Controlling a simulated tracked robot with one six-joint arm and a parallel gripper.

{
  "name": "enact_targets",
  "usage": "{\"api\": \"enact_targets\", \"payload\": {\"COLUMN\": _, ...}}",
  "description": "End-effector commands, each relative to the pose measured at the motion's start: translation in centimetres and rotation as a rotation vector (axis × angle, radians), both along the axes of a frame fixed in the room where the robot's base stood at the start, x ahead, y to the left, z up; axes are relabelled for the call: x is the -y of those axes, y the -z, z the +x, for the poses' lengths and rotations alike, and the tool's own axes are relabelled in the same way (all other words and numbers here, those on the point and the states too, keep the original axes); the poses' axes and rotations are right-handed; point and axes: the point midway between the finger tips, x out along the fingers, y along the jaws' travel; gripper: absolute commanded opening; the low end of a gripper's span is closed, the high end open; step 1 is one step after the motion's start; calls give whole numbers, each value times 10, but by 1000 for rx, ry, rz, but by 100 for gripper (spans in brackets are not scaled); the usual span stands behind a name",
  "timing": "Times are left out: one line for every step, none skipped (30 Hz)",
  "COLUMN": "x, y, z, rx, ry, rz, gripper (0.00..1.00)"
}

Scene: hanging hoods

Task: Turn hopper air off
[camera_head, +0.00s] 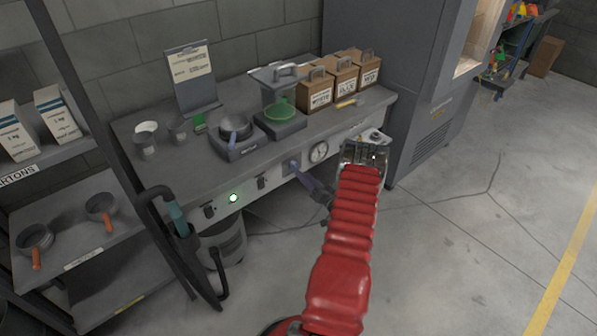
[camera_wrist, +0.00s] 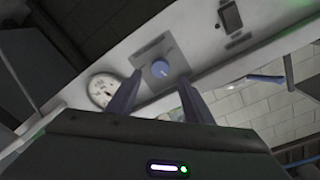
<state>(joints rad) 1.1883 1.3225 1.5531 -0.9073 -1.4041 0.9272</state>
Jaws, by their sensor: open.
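A round blue knob (camera_wrist: 160,69) sits on a square grey plate on the bench's pale front panel. In the wrist view it lies between and just beyond the tips of my gripper (camera_wrist: 160,80). My gripper is open, with one blue-grey finger on each side of the knob's line. I cannot tell whether they touch it. In the head view my gripper (camera_head: 299,175) is at the front panel, left of the gauge, and partly covers the knob. The knob's label and setting are too small to read.
A round gauge (camera_wrist: 103,89) and a dark rocker switch (camera_wrist: 230,15) flank the knob. A green lamp (camera_head: 233,197) glows on the panel. The bench top (camera_head: 190,175) holds scales, pans and wooden boxes (camera_head: 315,94). A metal bin (camera_head: 223,242) stands underneath. Floor at right is clear.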

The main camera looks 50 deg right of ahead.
Motion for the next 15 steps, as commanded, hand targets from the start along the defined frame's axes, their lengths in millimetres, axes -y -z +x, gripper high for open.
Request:
{"api": "enact_targets", "payload": {"x": 2, "y": 0, "z": 9, "rx": 0, "ry": -2, "rz": -2, "gripper": 47}}
{"api": "enact_targets", "payload": {"x": 3, "y": 0, "z": 13, "rx": 1, "ry": -2, "rz": -2, "gripper": 47}}
{"api": "enact_targets", "payload": {"x": 5, "y": 0, "z": 19, "rx": 1, "ry": -2, "rz": -2, "gripper": 47}}
{"api": "enact_targets", "payload": {"x": 7, "y": 0, "z": 23, "rx": 1, "ry": -2, "rz": -1, "gripper": 47}}
{"api": "enact_targets", "payload": {"x": 7, "y": 0, "z": 28, "rx": 0, "ry": -2, "rz": -1, "gripper": 47}}
{"api": "enact_targets", "payload": {"x": 9, "y": 0, "z": 32, "rx": 1, "ry": -2, "rz": -2, "gripper": 47}}
{"api": "enact_targets", "payload": {"x": 11, "y": 0, "z": 36, "rx": 1, "ry": -2, "rz": -2, "gripper": 47}}
{"api": "enact_targets", "payload": {"x": 12, "y": 0, "z": 38, "rx": 0, "ry": -1, "rz": -1, "gripper": 47}}
{"api": "enact_targets", "payload": {"x": 13, "y": 0, "z": 42, "rx": 0, "ry": -1, "rz": -1, "gripper": 47}}
{"api": "enact_targets", "payload": {"x": 14, "y": 0, "z": 44, "rx": 0, "ry": -1, "rz": -1, "gripper": 47}}
{"api": "enact_targets", "payload": {"x": 14, "y": 0, "z": 46, "rx": 0, "ry": 0, "rz": 0, "gripper": 47}}
{"api": "enact_targets", "payload": {"x": 15, "y": 0, "z": 48, "rx": 0, "ry": 0, "rz": 0, "gripper": 47}}
{"api": "enact_targets", "payload": {"x": 15, "y": 0, "z": 49, "rx": 0, "ry": 0, "rz": 0, "gripper": 47}}
{"api": "enact_targets", "payload": {"x": 15, "y": 0, "z": 50, "rx": 0, "ry": 0, "rz": 0, "gripper": 47}}
{"api": "enact_targets", "payload": {"x": 16, "y": 0, "z": 51, "rx": 0, "ry": 0, "rz": 0, "gripper": 47}}
